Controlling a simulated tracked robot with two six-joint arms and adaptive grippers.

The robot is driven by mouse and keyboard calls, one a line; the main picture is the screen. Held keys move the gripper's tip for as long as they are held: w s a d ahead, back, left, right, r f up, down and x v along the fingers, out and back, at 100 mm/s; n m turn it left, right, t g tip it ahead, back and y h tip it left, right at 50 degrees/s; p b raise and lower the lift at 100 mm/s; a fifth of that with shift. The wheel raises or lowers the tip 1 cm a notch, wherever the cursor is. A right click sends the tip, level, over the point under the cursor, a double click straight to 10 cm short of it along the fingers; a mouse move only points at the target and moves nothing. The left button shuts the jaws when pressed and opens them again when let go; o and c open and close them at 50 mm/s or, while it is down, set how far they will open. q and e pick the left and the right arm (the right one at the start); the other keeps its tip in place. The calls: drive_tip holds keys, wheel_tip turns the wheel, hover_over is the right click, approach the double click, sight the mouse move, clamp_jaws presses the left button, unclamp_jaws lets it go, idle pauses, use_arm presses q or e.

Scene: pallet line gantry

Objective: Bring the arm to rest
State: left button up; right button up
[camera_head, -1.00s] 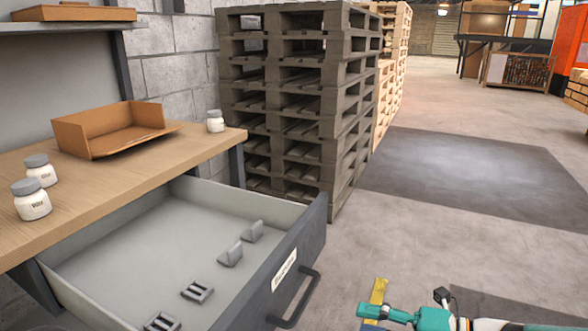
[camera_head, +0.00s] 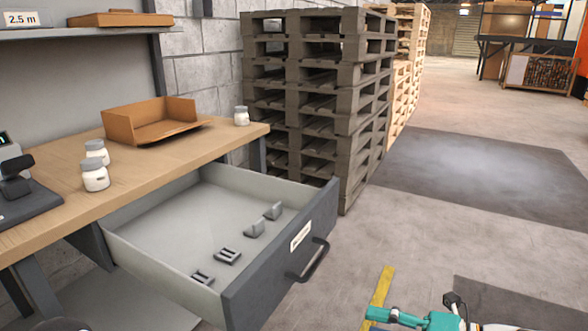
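Part of my arm, with teal and white links (camera_head: 430,318), shows at the bottom right edge. Neither gripper can be made out in the head view. The arm lies low over the floor, to the right of an open grey drawer (camera_head: 285,275). The drawer holds several small grey pieces and has a labelled front with a dark handle (camera_head: 311,262). A dark rounded shape at the bottom left edge is too cut off to identify.
The wooden workbench (camera_head: 190,150) carries white jars (camera_head: 95,176), an open cardboard box (camera_head: 155,122) and a dark device (camera_head: 20,195). Stacked grey pallets (camera_head: 318,100) stand behind the drawer. Floor (camera_head: 440,240) is clear to the right, with a yellow strip (camera_head: 382,285) near the arm.

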drive_tip(key=w+a+r+m+p, duration=0.1)
drive_tip(key=a+r+m+p, duration=0.65)
drive_tip(key=p, duration=1.35)
drive_tip(key=s+d+f+m+g+h+p, duration=0.2)
drive_tip(key=s+f+m+h+p, duration=0.3)
drive_tip(key=s+m, duration=0.3)
drive_tip(key=s+d+f+m+g+h+p, duration=0.2)
drive_tip(key=s+f+m, duration=0.6)
drive_tip(key=m, duration=0.9)
drive_tip(key=s+g+h+p, duration=0.1)
drive_tip(key=g+h+p, duration=0.1)
drive_tip(key=p, duration=0.1)
drive_tip(key=shift+s+d+h, duration=0.25)
drive_tip(key=shift+s+h, duration=0.05)
drive_tip(key=shift+h, duration=0.1)
drive_tip(key=shift+w, duration=0.1)
